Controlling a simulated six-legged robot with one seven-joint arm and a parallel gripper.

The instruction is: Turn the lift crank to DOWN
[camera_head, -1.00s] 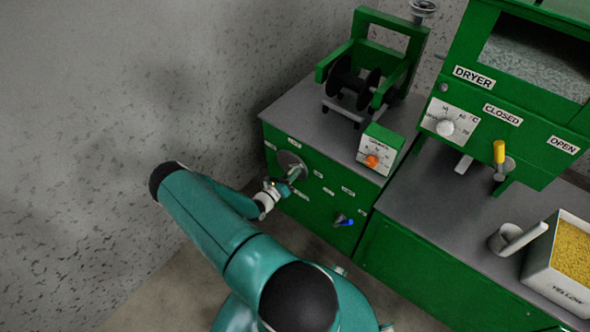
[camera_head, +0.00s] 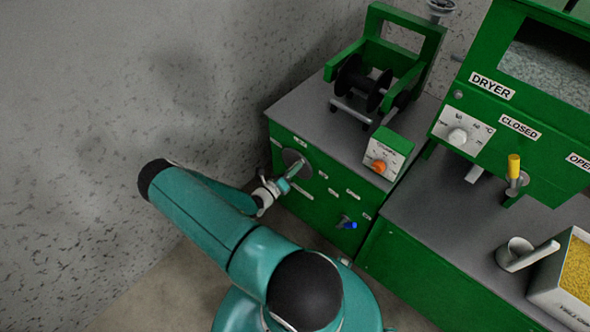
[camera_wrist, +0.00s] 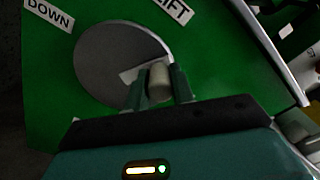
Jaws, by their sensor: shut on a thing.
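The lift crank is a round grey disc (camera_head: 297,163) on the green front of the left cabinet, and it fills the upper middle of the wrist view (camera_wrist: 105,62). A pale handle (camera_wrist: 159,80) stands out from a light arm at the disc's lower right. My gripper (camera_wrist: 160,88) is shut on this handle, one finger on each side. In the head view my gripper (camera_head: 279,184) is at the disc, partly hidden by my wrist. A DOWN label (camera_wrist: 48,13) is at upper left of the disc, and a LIFT label (camera_wrist: 171,8) is above it to the right.
A blue-handled valve (camera_head: 348,224) sits low on the same cabinet front. A box with an orange knob (camera_head: 382,167) and a black spool (camera_head: 362,82) stand on top. The dryer (camera_head: 500,110) is to the right. A speckled wall is close at left.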

